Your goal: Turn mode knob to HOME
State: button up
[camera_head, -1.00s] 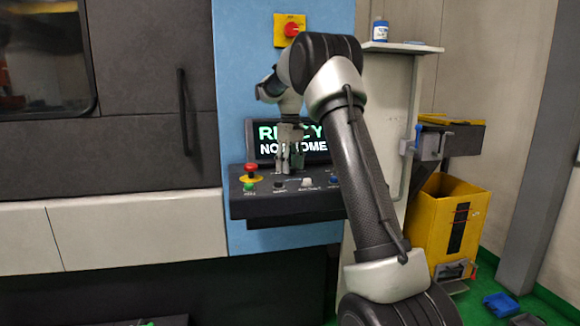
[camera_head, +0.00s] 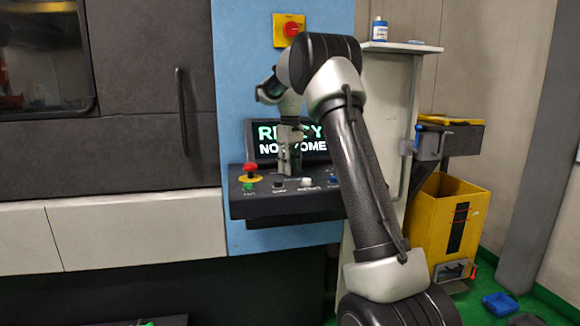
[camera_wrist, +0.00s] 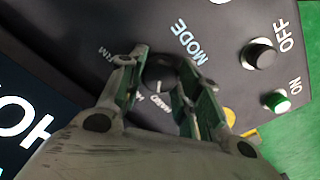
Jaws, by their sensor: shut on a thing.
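The mode knob (camera_wrist: 158,74) is a dark round knob on the black control panel, seen between my fingers in the wrist view, with the MODE lettering (camera_wrist: 187,41) beside it. My gripper (camera_wrist: 157,92) is around the knob and shut on it, one finger on each side. In the head view my gripper (camera_head: 289,160) points down at the panel (camera_head: 300,207), and the knob is hidden there. The fingers cover part of the knob's position labels; I cannot tell which one it points to.
A red emergency button (camera_head: 250,168) stands at the panel's left. The wrist view shows the black OFF button (camera_wrist: 259,54) and green ON button (camera_wrist: 277,101) near the knob. A red and yellow switch (camera_head: 290,30) is above. A yellow bin (camera_head: 455,225) stands right.

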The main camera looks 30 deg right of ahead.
jog(key=m, duration=0.4)
jog(key=shift+m, duration=0.3)
jog(key=shift+r+m, duration=0.1)
jog(key=shift+m, duration=1.7)
jog(key=o, duration=1.1)
jog(key=shift+c, duration=0.2)
notch_tip(320, 180, up, 12)
